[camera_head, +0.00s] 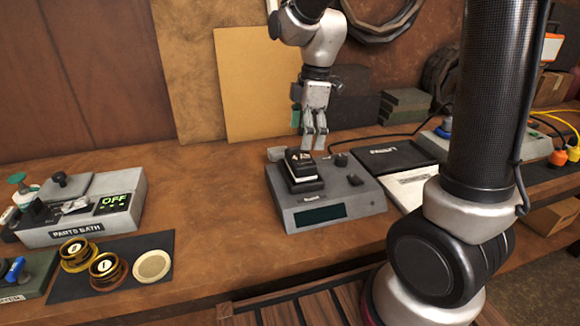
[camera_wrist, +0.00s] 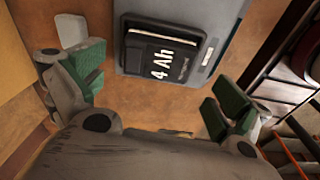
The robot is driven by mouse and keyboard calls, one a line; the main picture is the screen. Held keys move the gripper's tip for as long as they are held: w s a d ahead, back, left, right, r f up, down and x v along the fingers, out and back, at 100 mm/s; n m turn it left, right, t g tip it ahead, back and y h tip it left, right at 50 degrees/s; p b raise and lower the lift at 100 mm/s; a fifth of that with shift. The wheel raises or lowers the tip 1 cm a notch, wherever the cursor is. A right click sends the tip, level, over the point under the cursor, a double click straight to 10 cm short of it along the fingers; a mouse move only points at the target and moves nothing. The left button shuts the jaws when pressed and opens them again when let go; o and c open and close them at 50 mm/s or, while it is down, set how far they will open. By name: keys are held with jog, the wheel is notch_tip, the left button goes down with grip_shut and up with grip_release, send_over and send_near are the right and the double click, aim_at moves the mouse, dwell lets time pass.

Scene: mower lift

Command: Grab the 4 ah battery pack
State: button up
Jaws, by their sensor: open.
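The 4 Ah battery pack (camera_head: 302,167) is a black block with white "4 Ah" lettering. It sits on a grey device (camera_head: 334,211) with a dark display on the workbench. In the wrist view the battery pack (camera_wrist: 163,60) lies beyond the fingers, at the top middle, with its lettering in plain sight. My gripper (camera_head: 315,146) hangs pointing down, just behind and above the pack in the head view. In the wrist view my gripper (camera_wrist: 155,88) shows its green-padded fingers spread wide with nothing between them.
A parts bath box (camera_head: 80,232) reading OFF stands at left, with gold weights (camera_head: 107,268) on a dark mat in front. A black notebook (camera_head: 390,155) and papers (camera_head: 411,186) lie right of the device. Bare bench separates the bath from the device.

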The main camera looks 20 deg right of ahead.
aim_at(301, 156)
jog(key=shift+n, duration=0.4)
jog(key=shift+f, duration=0.3)
jog(key=f, duration=0.4)
jog(key=a+f, duration=0.1)
jog(key=f, duration=0.2)
jog(key=shift+a+f, duration=0.1)
jog(key=c, duration=1.2)
